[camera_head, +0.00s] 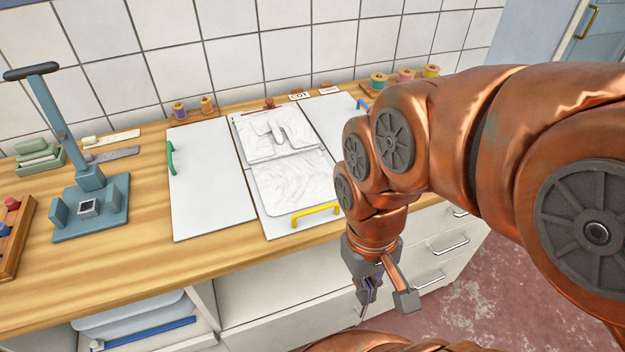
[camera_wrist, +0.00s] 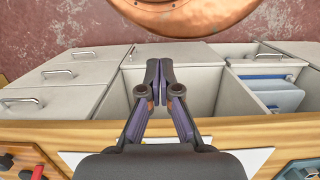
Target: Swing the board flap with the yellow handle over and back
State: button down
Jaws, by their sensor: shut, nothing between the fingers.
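The board flap with the yellow handle (camera_head: 315,213) lies flat on the counter, at the near side of the middle board (camera_head: 285,230). A white, wrinkled cloth (camera_head: 290,182) lies on it. A left flap with a green handle (camera_head: 170,158) and a right flap with a blue handle (camera_head: 361,104) lie flat on either side. My gripper (camera_head: 366,292) is shut and empty, beyond the counter's front edge, to the right of and nearer than the yellow handle, apart from it.
A blue press stand (camera_head: 92,205) stands on the counter at left. Thread spools (camera_head: 405,76) stand at the back right. Below are drawers with metal handles (camera_head: 447,243) and an open shelf (camera_head: 270,290). The counter's left front (camera_head: 130,265) is bare.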

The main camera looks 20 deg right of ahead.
aim_at(286, 224)
jog(key=z, duration=1.85)
jog(key=k, duration=1.45)
jog(key=u, duration=1.85)
jog(key=i, duration=0.5)
jog(key=u, duration=0.05)
